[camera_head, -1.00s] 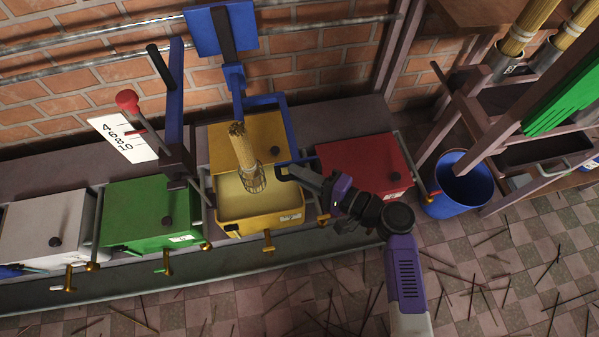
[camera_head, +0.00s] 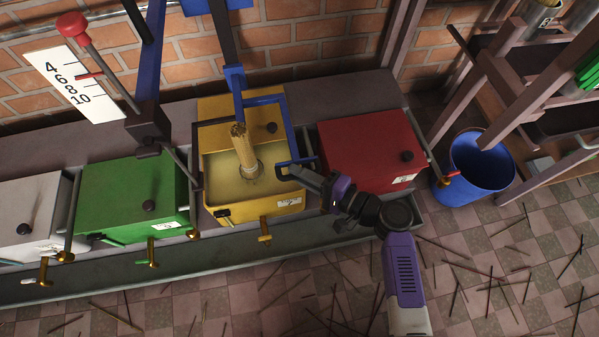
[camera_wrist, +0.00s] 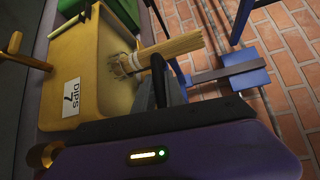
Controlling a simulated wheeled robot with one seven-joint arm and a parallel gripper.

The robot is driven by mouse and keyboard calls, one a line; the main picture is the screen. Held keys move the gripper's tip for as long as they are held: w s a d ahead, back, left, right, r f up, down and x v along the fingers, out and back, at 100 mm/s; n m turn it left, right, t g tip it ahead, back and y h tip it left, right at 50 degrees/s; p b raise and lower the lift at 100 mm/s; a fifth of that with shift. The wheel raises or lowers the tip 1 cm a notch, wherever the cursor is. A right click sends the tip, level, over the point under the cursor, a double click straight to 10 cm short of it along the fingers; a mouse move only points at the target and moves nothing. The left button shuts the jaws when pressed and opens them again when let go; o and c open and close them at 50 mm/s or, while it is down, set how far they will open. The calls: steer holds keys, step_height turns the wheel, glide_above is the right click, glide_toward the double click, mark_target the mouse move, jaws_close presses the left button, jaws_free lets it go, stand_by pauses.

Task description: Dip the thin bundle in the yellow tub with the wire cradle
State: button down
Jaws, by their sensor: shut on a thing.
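The yellow tub (camera_head: 256,211) stands open in the row and holds a pale yellow liquid (camera_head: 222,172). The thin bundle (camera_head: 242,148) of tan sticks stands nearly upright in the tub, its lower end in the liquid. The wire cradle (camera_head: 255,167) is around its lower part and mostly hidden under the surface. The wrist view shows the bundle (camera_wrist: 170,50) just beyond my gripper and the tub's label (camera_wrist: 71,97), reading "DIPS 7".
A red lidded tub (camera_head: 365,150) is to the right, a green one (camera_head: 130,195) and a white one (camera_head: 28,205) to the left. A red-knobbed lever (camera_head: 72,25) stands by a numbered white board (camera_head: 75,85). A blue bucket (camera_head: 475,165) is at right. Sticks litter the floor.

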steer(key=shift+s+f, duration=0.15)
steer(key=shift+f, duration=0.3)
steer(key=c, duration=1.4)
jaws_free()
steer(key=shift+r, duration=0.1)
steer(key=shift+d+r, duration=0.1)
steer(key=shift+d, duration=0.1)
steer(key=p+v, duration=0.2)
steer(key=v, duration=0.5)
steer(key=shift+s+d, duration=0.15)
